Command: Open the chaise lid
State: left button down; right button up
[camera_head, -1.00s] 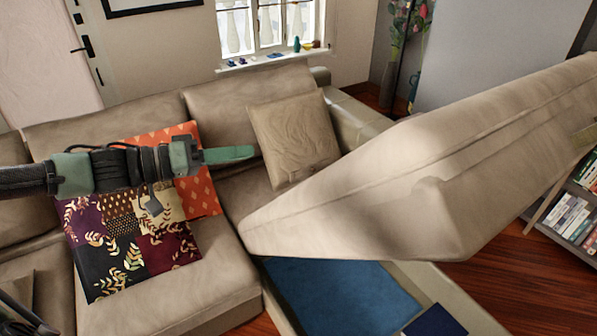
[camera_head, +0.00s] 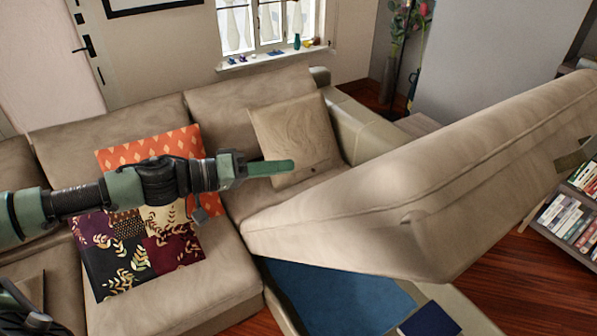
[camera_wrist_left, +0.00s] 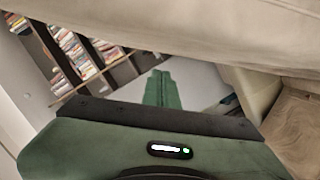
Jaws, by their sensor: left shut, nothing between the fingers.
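The beige chaise lid (camera_head: 430,190) is raised and tilted, its far right end higher than its near left end. Under it the blue-lined storage box (camera_head: 335,297) shows. My left gripper (camera_head: 290,167) is shut and empty, in front of the beige cushion and left of the lid in the head view. In the left wrist view its green fingers (camera_wrist_left: 162,88) are together, and the lid's pale underside or edge (camera_wrist_left: 200,28) spans the top. I cannot tell whether the gripper touches the lid. My right gripper is not in view.
A sofa (camera_head: 80,130) holds an orange cushion (camera_head: 150,148), a patterned cushion (camera_head: 135,250) and a beige cushion (camera_head: 285,130). A dark blue item (camera_head: 430,320) lies at the storage box's near right. A bookshelf (camera_head: 572,215) stands at the right.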

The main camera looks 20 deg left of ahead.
pick_arm(q)
jog(key=d+f, duration=0.1)
jog(key=w+d+p, duration=0.1)
jog(key=d, duration=0.1)
jog(key=shift+f, duration=0.35)
jog(key=shift+s+d+f, duration=0.5)
jog(key=shift+d+f, duration=0.15)
jog(key=shift+f, duration=0.05)
